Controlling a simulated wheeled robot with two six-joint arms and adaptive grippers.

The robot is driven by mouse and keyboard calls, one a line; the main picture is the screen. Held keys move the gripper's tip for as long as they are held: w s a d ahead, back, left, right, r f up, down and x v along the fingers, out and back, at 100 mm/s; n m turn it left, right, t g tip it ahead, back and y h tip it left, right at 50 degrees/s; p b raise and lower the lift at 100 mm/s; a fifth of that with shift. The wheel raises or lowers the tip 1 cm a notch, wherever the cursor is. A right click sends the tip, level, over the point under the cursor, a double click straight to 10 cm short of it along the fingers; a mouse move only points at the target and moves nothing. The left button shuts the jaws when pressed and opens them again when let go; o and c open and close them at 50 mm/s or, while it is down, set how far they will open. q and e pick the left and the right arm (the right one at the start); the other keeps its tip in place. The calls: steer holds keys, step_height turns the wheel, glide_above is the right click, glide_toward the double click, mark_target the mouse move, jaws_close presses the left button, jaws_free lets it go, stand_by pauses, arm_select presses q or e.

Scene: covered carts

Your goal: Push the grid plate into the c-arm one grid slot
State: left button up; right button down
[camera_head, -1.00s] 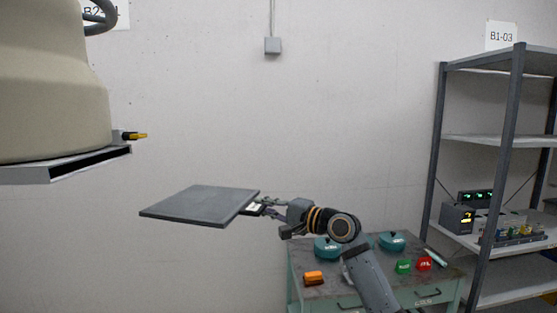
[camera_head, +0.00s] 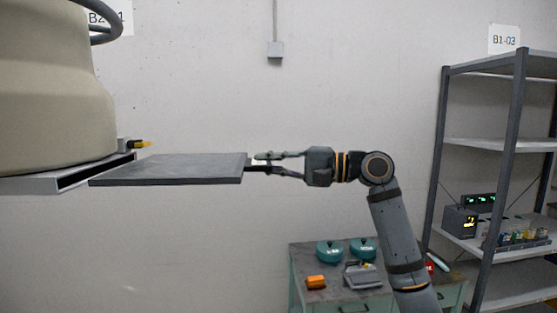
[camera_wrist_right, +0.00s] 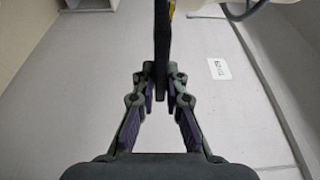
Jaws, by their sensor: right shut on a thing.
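The grid plate (camera_head: 170,169) is a flat dark grey square, held nearly level in the head view. My right gripper (camera_head: 262,162) is shut on the tab at its right edge. In the right wrist view the plate shows edge-on as a dark strip (camera_wrist_right: 162,45) between my fingertips (camera_wrist_right: 161,98). The c-arm (camera_head: 50,100) is a large beige housing at the left with a grid slot (camera_head: 95,172), a dark opening in a light frame, underneath. The plate's left end lies beside the slot mouth and overlaps it in the picture; I cannot tell whether it is inside. My left gripper is not in view.
A yellow-tipped lever (camera_head: 138,144) sticks out just above the slot. A green cart (camera_head: 335,285) with teal containers and an orange block stands below my right arm. A grey shelf (camera_head: 500,145) stands at the right.

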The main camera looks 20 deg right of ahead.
mark_target(229, 161)
steer(key=shift+w+a+r+p, duration=0.1)
steer(key=shift+w+a+p, duration=0.05)
steer(key=shift+a, duration=0.35)
steer(key=shift+w+a+r+p, duration=0.1)
steer(key=shift+a+p, duration=0.05)
steer(key=shift+a, duration=0.3)
steer(key=shift+f, duration=0.15)
steer(key=shift+a, duration=0.3)
steer(key=shift+a, duration=0.1)
steer(key=shift+p, duration=0.65)
stand_by(0.4)
steer(key=shift+a, duration=0.15)
steer(key=shift+w+a, duration=0.15)
steer(key=shift+a, duration=0.2)
steer(key=shift+w+a+p, duration=0.2)
steer(key=shift+a+p, duration=0.4)
steer(key=shift+a, duration=0.15)
steer(key=shift+w+a+p, duration=0.25)
steer(key=shift+a+p, duration=0.3)
steer(key=shift+a, duration=0.2)
steer(key=shift+w+a+p, duration=0.2)
steer(key=shift+a+p, duration=0.4)
steer(key=shift+a, duration=0.15)
